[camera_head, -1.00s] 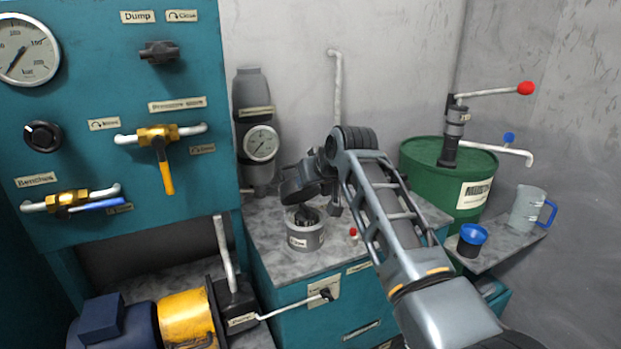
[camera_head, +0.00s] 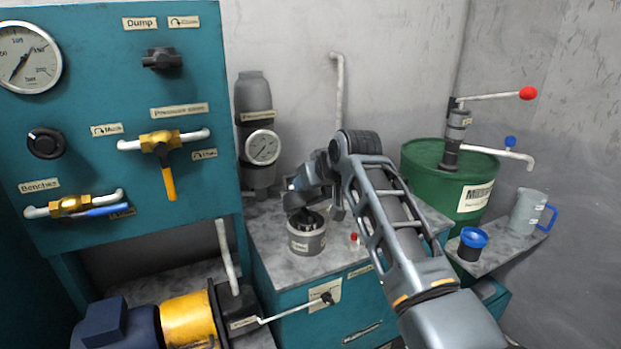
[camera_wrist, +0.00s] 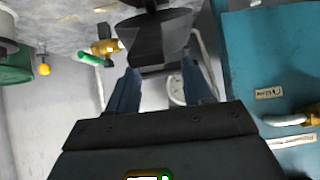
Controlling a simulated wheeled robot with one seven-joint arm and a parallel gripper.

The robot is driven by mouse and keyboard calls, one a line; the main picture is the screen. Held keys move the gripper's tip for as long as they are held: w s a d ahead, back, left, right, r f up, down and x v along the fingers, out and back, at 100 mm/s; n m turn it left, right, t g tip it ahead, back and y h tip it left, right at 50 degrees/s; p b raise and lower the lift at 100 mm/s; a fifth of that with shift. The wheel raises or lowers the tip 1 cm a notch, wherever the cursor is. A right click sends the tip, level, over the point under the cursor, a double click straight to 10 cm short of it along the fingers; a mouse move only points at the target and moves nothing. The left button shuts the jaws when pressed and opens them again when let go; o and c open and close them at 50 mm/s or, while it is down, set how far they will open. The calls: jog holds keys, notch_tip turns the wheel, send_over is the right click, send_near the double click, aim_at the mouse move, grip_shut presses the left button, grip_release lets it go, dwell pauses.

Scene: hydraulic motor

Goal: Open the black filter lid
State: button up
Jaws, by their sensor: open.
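The filter (camera_head: 305,243) is a grey, labelled, round housing on the teal cabinet's top in the head view. Its black lid (camera_head: 309,222) sits at the top of it, partly hidden by my gripper. My gripper (camera_head: 305,213) points down right over the lid, with its fingertips close to it. In the wrist view my gripper (camera_wrist: 158,75) is open, with one finger on each side. A black shape, probably the lid's grip (camera_wrist: 160,38), shows just beyond and between the fingers. I cannot tell whether they touch it.
A grey cylinder with a gauge (camera_head: 262,147) stands behind left of the filter. A valve panel (camera_head: 80,100) is at left. A small red knob (camera_head: 354,238) is close on the right. A green drum (camera_head: 425,158) and a jug (camera_head: 527,210) are farther right.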

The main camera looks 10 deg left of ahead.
jog(key=shift+w+r+p+v, duration=0.1)
jog(key=shift+r+p+v, duration=0.05)
jog(key=shift+p+v, duration=0.7)
jog(key=shift+w+r+p+v, duration=0.15)
jog(key=shift+p+v, duration=0.4)
jog(key=shift+v, duration=0.6)
jog(key=shift+r+v, duration=0.2)
jog(key=shift+v, duration=1.35)
jog(key=shift+w+a, duration=0.1)
jog(key=b+v, duration=0.1)
jog(key=v, duration=0.6)
jog(key=shift+r+b, duration=0.25)
jog(key=shift+b, duration=0.05)
